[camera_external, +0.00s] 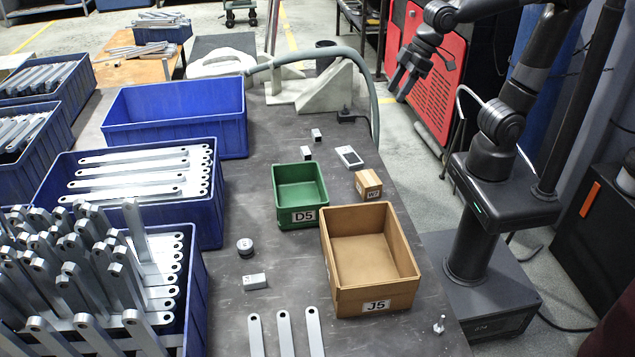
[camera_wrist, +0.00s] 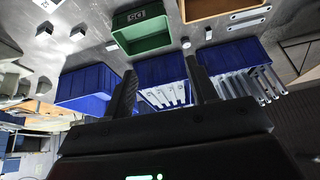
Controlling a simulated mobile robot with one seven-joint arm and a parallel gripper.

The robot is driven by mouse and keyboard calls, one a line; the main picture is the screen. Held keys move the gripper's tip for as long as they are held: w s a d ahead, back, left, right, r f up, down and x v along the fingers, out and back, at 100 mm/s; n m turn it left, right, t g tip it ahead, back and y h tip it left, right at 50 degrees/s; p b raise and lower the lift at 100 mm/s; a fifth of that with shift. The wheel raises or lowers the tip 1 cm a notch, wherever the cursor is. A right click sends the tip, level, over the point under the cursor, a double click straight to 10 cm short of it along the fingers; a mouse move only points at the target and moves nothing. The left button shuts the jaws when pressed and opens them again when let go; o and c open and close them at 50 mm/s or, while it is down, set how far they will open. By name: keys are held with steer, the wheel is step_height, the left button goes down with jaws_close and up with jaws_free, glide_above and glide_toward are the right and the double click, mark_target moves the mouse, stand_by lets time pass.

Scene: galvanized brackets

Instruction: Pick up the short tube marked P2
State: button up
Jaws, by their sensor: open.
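I cannot read a P2 mark in either view. Two small square tube-like pieces with dark open ends, one farther back (camera_external: 316,134) and one nearer (camera_external: 306,153), stand on the dark table; they also appear at upper left in the wrist view, as one piece (camera_wrist: 45,28) and another (camera_wrist: 77,33). A short grey marked block (camera_external: 255,281), possibly a tube, lies nearer the front; its writing is too small to read. My gripper (camera_external: 398,92) is open and empty, raised off the table's right side, well apart from these pieces. Its two fingers show in the wrist view (camera_wrist: 160,68).
A grey hose (camera_external: 371,85) arches at the back.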

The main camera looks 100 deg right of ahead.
steer(key=w+a+f, duration=0.1)
steer(key=w+a, duration=0.1)
steer(key=w, duration=0.4)
steer(key=w+a+f, duration=0.2)
steer(key=w, duration=0.4)
glide_above(259, 278)
steer(key=s, duration=0.3)
steer(key=shift+n+g, duration=0.4)
steer(key=f, duration=3.3)
steer(key=shift+d+f, duration=0.1)
steer(key=shift+d, duration=0.3)
steer(key=shift+w+a+x, duration=0.15)
steer(key=shift+x, duration=1.15)
steer(key=shift+w+a+x, duration=0.1)
steer(key=shift+x, duration=1.25)
steer(key=shift+c, duration=0.4)
steer(key=c, duration=1)
steer(key=shift+r, duration=0.25)
